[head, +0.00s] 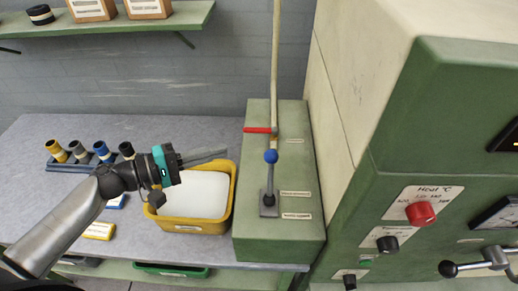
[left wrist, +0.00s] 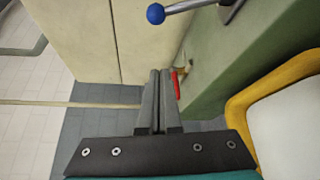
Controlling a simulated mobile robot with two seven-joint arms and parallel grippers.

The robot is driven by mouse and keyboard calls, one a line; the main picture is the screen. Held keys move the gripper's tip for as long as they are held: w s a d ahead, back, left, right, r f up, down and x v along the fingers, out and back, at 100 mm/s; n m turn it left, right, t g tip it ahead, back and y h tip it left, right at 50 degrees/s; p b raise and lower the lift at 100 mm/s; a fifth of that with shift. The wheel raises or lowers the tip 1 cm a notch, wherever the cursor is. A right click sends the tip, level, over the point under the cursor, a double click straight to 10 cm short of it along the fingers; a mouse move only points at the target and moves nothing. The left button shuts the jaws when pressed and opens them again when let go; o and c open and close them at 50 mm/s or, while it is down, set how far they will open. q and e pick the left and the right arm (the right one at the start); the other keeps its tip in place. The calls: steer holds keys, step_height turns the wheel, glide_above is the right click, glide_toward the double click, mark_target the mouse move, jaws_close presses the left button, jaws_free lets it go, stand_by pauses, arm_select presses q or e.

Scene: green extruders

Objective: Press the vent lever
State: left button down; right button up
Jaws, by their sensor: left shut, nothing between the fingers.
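The lever with a blue ball knob (head: 271,156) stands upright on top of the green box (head: 279,235), its grey stem rising from a base between small labels. The label text is too small to read. The blue knob also shows at the top of the left wrist view (left wrist: 155,13). My left gripper (head: 224,153) is shut and empty, above the yellow bin and to the left of the knob, apart from it. Its closed fingers show in the left wrist view (left wrist: 157,100). My right gripper is not in view.
A red valve handle (head: 258,130) sits on the pipe (head: 275,60) behind the lever. A yellow bin (head: 233,180) with white contents stands left of the box. The green machine (head: 430,120) with a red knob (head: 420,213) rises close on the right.

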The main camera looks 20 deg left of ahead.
mark_target(270, 177)
arm_select(q)
steer(key=p+x, duration=0.2)
steer(key=x, duration=0.8)
steer(key=shift+d, duration=0.1)
steer(key=s, duration=0.1)
steer(key=s+d+p, duration=0.1)
steer(key=s+r+p, duration=0.1)
steer(key=shift+s+d, duration=0.2)
steer(key=shift+d, duration=0.15)
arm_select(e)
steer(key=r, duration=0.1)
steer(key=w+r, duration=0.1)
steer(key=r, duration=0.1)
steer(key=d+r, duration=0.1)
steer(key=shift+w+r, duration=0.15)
arm_select(q)
steer(key=shift+f, duration=0.1)
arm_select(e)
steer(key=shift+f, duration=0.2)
